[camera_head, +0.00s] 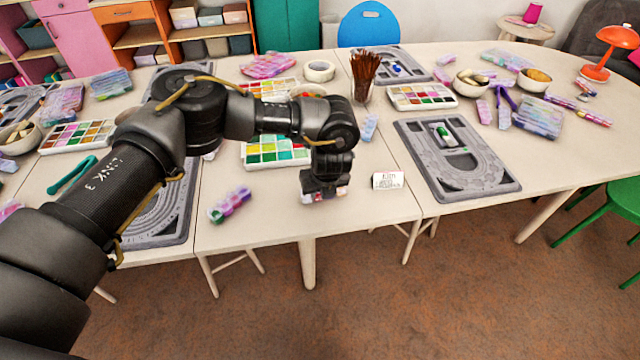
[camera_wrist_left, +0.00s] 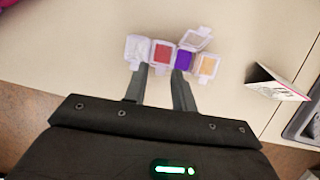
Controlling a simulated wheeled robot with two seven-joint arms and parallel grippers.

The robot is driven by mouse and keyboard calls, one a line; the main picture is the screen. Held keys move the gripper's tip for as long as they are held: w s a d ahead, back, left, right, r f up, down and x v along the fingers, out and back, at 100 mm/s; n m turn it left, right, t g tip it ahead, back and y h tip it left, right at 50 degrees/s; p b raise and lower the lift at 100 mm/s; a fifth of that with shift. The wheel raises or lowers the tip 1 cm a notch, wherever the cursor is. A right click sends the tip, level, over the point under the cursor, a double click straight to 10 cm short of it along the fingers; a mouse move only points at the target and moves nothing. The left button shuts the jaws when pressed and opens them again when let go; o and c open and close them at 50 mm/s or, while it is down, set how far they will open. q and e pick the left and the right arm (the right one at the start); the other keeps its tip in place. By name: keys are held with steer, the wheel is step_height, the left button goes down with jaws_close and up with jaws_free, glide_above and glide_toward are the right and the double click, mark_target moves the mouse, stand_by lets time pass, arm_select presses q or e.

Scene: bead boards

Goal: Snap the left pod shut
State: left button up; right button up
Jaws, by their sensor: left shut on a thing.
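A small strip of clear pods (camera_wrist_left: 162,54) lies at the table's front edge in the left wrist view. Its cells show red, purple (camera_wrist_left: 183,60) and orange (camera_wrist_left: 207,66), with a whitish, clear cell (camera_wrist_left: 138,48) at the left end. A clear lid (camera_wrist_left: 196,40) stands open beyond the purple and orange cells. I cannot tell how the left end's lid sits. My left gripper (camera_wrist_left: 159,72) is shut on the strip, its fingers either side of the red cell. In the head view my left gripper (camera_head: 325,192) hides most of the strip. My right gripper is not in view.
A small white card (camera_head: 388,180) stands just right of the gripper. A closed purple pod strip (camera_head: 231,204) lies to the left. A paint-like tray (camera_head: 276,152) is behind, and a grey bead board (camera_head: 456,160) is at right. The front edge is close.

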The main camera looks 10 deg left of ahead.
arm_select(q)
steer(key=shift+s+d+f+t+y, duration=0.1)
steer(key=shift+s+f+t+y, duration=0.2)
steer(key=shift+t, duration=0.3)
steer(key=shift+s+f+t, duration=0.1)
steer(key=shift+f+t, duration=0.2)
steer(key=shift+t, duration=0.3)
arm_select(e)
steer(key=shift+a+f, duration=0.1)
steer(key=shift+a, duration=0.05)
arm_select(q)
steer(key=shift+d+y, duration=0.1)
steer(key=shift+y, duration=0.2)
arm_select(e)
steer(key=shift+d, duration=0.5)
arm_select(q)
steer(key=o, duration=0.7)
steer(key=shift+c, duration=0.2)
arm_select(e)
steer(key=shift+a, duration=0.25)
